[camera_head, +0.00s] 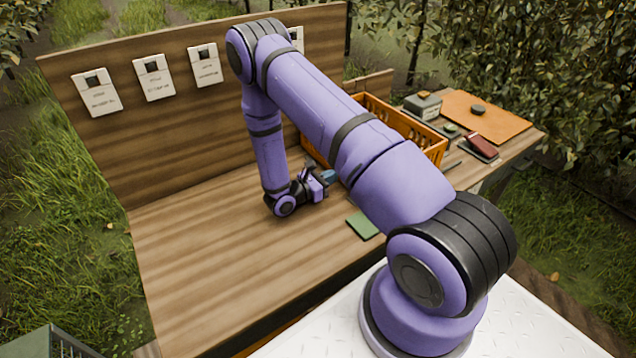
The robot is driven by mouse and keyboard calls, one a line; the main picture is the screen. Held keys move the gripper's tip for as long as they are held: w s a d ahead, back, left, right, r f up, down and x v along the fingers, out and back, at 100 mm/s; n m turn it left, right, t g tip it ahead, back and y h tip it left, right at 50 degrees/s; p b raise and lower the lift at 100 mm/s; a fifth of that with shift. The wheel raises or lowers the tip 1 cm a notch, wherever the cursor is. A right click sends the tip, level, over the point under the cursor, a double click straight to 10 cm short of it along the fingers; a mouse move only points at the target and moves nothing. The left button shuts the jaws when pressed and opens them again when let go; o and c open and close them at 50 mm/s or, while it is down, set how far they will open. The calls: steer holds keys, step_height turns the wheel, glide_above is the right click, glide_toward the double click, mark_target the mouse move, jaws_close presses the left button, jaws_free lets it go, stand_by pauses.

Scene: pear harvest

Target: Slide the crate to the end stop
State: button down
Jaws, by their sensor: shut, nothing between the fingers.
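The orange crate (432,148) stands on the wooden bench, right of centre, partly hidden behind my arm. Its slatted sides and rim show to both sides of the arm. My gripper (328,176) is low over the bench at the crate's left side, shut, with its fingers pointing right. A small blue piece shows at the fingertips. I cannot tell whether the fingers touch the crate. A low wooden board (370,82) stands up at the back of the bench behind the crate; I cannot tell whether it is the end stop.
A green pad (362,226) lies near the front edge. On the right are a grey box (422,106), a dark red object (481,145) and an orange-brown mat (505,118). White cards (97,92) hang on the back panel. The bench's left part (190,260) is clear.

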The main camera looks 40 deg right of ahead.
steer(key=shift+d, duration=0.8)
steer(key=d, duration=1)
steer(key=s+d, duration=0.1)
steer(key=d, duration=0.4)
steer(key=shift+d, duration=0.1)
steer(key=a, duration=0.9)
steer(key=w+a, duration=0.1)
steer(key=a, duration=0.4)
steer(key=shift+a, duration=0.2)
steer(key=shift+r, duration=0.1)
